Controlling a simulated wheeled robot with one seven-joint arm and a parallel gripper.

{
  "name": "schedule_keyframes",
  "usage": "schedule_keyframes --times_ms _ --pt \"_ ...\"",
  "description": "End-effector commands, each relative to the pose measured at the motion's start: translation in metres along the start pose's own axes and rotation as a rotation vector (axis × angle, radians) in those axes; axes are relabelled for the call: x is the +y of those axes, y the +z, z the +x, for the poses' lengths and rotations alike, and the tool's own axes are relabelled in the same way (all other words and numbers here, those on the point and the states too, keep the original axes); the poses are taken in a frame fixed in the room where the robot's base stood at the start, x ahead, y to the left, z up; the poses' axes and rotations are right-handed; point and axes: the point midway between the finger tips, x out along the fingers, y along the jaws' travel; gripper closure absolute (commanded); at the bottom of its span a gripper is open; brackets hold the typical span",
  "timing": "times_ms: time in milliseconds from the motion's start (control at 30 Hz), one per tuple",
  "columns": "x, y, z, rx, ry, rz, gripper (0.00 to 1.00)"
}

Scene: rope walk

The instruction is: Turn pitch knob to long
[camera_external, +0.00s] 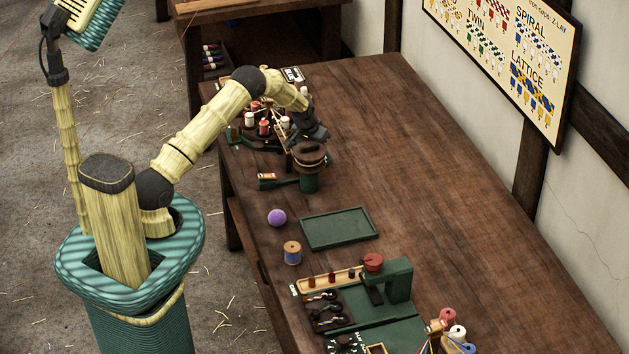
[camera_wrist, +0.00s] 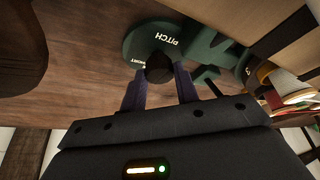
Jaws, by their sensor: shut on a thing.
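The pitch knob (camera_wrist: 160,68) is a small black knob on a round dark green plate (camera_wrist: 145,36) marked PITCH. A second white label on the plate is partly hidden beside the knob, and only its end letters show. My gripper (camera_wrist: 159,78) has its two dark fingers on either side of the knob, shut on it. In the external view my gripper (camera_external: 313,132) is at the far end of the bench, by the machine with several bobbins (camera_external: 264,127). The knob cannot be made out there, and its exact pointing cannot be read.
A green tray (camera_external: 340,228), purple ball (camera_external: 277,217) and spool (camera_external: 292,253) lie nearer. A green stand with a red knob (camera_external: 398,280) is at the front. The bench's right side is clear.

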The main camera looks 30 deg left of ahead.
Motion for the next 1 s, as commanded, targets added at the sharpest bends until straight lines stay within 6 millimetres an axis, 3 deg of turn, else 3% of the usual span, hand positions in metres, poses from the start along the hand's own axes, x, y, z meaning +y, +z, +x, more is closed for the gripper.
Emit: schedule_keyframes --times_ms 333,367,433,467,1000 --pt "0.0001 -0.0008 -0.0007 0.001 -0.001 -0.002 0.92" --pt "0.0001 -0.0008 -0.0007 0.001 -0.001 -0.002 0.64" --pt "0.0001 -0.0007 -0.0006 0.001 -0.001 -0.002 0.5" --pt "0.0001 -0.0006 -0.0006 0.001 -0.001 -0.002 0.48" --pt "-0.0012 -0.0003 -0.0008 0.0 0.008 0.018 0.48"
